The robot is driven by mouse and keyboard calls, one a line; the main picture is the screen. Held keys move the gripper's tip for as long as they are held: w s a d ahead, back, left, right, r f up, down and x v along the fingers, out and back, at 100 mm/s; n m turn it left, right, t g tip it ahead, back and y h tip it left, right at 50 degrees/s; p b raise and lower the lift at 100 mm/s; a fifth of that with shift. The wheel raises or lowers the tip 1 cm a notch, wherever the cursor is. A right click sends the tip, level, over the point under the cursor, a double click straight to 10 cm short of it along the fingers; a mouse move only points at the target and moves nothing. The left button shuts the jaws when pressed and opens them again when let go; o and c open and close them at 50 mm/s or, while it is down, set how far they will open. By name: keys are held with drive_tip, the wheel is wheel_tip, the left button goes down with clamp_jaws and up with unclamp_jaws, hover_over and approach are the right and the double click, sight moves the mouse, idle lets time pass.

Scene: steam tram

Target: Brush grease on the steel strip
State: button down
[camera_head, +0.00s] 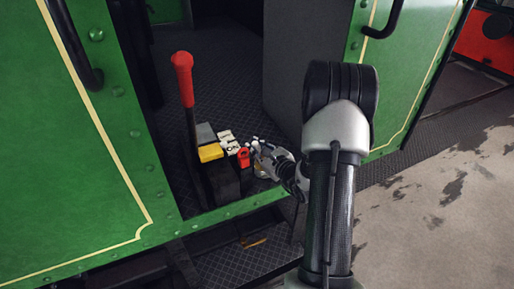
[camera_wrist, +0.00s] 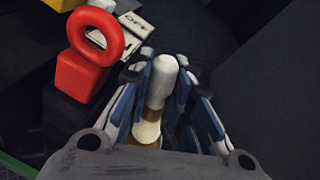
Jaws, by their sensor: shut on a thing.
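My gripper (camera_head: 259,151) is low over the tram's cab floor, just right of the dark lever box. In the wrist view, my gripper (camera_wrist: 163,85) is shut around a pale, round-ended thing, probably the brush (camera_wrist: 162,78), with a cream lower part and a brownish band. Its round end stands up between the blue-and-white fingers, and its lower end is hidden by my gripper. I cannot make out bristles or grease. I cannot pick out the steel strip with certainty in either view.
Left of my gripper stand a red block with a ring (camera_wrist: 88,65), a white OFF plate (camera_wrist: 135,25) and a yellow block (camera_head: 210,152). Green tram panels (camera_head: 70,150) flank the doorway, and a dark grey panel (camera_head: 285,75) stands behind.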

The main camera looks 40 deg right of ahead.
drive_tip(key=shift+f+b, duration=0.75)
drive_tip(key=shift+b, duration=0.1)
idle(1.8)
drive_tip(key=shift+r, duration=0.1)
drive_tip(key=shift+r+p, duration=2.15)
drive_tip(key=shift+r, duration=1.45)
drive_tip(key=shift+f, duration=0.1)
